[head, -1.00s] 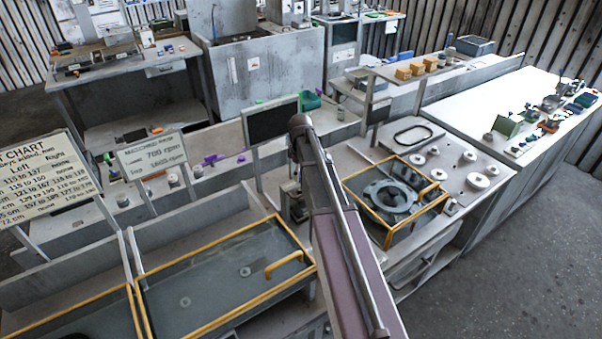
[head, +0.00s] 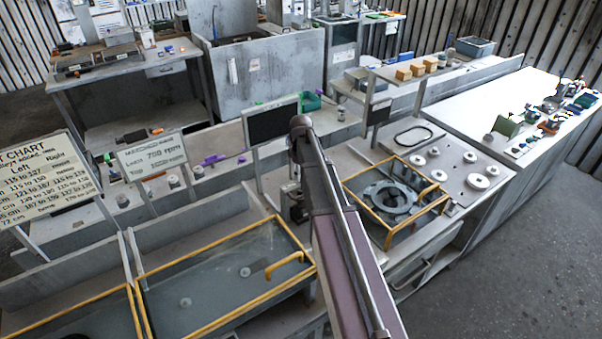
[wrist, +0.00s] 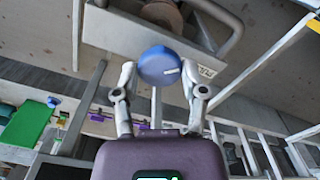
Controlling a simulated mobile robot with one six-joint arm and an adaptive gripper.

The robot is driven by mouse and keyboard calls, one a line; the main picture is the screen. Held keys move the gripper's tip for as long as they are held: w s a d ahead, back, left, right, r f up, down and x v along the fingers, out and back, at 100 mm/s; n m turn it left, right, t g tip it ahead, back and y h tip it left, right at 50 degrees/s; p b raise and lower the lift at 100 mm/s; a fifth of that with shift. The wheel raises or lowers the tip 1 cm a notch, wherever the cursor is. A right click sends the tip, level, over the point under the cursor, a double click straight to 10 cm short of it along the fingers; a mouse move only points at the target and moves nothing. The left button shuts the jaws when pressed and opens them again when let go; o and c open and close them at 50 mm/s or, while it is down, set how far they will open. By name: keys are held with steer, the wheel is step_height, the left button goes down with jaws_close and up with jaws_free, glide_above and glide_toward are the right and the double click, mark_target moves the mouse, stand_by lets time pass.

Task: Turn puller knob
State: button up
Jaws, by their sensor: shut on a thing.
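The puller knob (wrist: 160,66) is a round blue knob with a short white mark near its right side, in the upper middle of the wrist view. My gripper (wrist: 158,72) is shut on it, with one finger at its left side and one at its right. A grey metal body with a curved bar (wrist: 232,38) lies just behind the knob. In the head view my gripper and the knob are hidden behind my arm.
In the head view a yellow-framed tray (head: 222,275) lies left of my arm. A yellow-framed housing fixture (head: 390,200) stands to its right. A dark screen (head: 272,122) stands behind. Open floor lies at the right.

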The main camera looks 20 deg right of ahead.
steer(key=m, duration=0.8)
steer(key=shift+m, duration=0.4)
steer(key=m, duration=0.4)
steer(key=shift+m, duration=2)
steer(key=o, duration=1.1)
steer(key=shift+o, duration=0.2)
steer(key=shift+n, duration=0.4)
